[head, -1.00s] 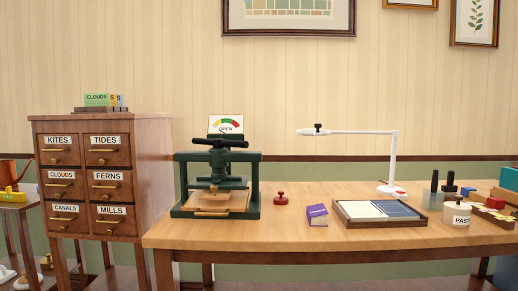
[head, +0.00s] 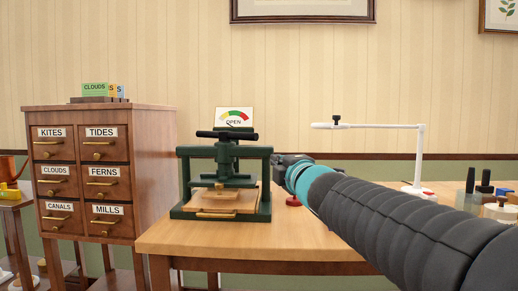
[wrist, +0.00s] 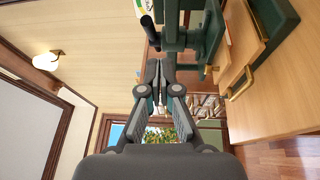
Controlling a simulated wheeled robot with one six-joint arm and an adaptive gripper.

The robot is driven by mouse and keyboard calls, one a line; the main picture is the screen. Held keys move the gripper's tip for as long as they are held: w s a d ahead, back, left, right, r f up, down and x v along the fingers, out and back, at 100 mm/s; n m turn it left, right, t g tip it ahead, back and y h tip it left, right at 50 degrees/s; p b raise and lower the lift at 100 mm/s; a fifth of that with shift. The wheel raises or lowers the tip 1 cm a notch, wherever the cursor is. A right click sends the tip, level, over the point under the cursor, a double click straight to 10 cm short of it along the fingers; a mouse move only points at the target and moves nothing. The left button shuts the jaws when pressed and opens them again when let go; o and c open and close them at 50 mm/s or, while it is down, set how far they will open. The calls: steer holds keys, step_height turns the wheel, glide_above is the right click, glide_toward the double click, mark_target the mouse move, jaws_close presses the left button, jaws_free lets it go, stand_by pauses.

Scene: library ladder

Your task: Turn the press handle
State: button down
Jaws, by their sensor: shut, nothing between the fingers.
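The green press (head: 265,175) stands on the left part of the wooden table. Its black bar handle (head: 222,134) lies roughly level across the top, above the screw and platen. A wooden board with a brass pull (head: 216,215) sits in its base. A gauge card reading OPEN (head: 234,117) shows behind the handle. My gripper (head: 277,166) is just right of the press frame, below handle height, its fingertips hard to see there. In the wrist view my gripper (wrist: 154,68) is shut and empty, with the handle (wrist: 150,32) beyond the fingertips, apart from them.
A card cabinet (head: 156,150) stands left of the table. A red knobbed stamp (head: 293,200) is partly hidden by my arm, which covers the table's right side. A white lamp (head: 420,160) rises behind it. The table front before the press is clear.

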mark_target(258, 139)
steer(key=shift+w+a+r+n+y+p, duration=0.45)
steer(key=shift+w+a, duration=0.45)
steer(key=shift+w, duration=1.35)
steer(key=shift+w+a+r+n+y+p, duration=0.2)
steer(key=shift+w+a+r+n+p, duration=0.45)
steer(key=shift+w, duration=1.6)
steer(key=shift+w+a+r+n+y+p, duration=0.2)
steer(key=shift+w+a+r+y+p, duration=0.3)
steer(key=shift+w+a, duration=1.25)
steer(key=shift+w+d+r, duration=0.1)
steer(key=shift+w+d, duration=0.4)
steer(key=shift+d, duration=0.05)
steer(key=shift+w+d+p, duration=0.3)
steer(key=shift+w+d, duration=0.2)
steer(key=shift+w, duration=0.05)
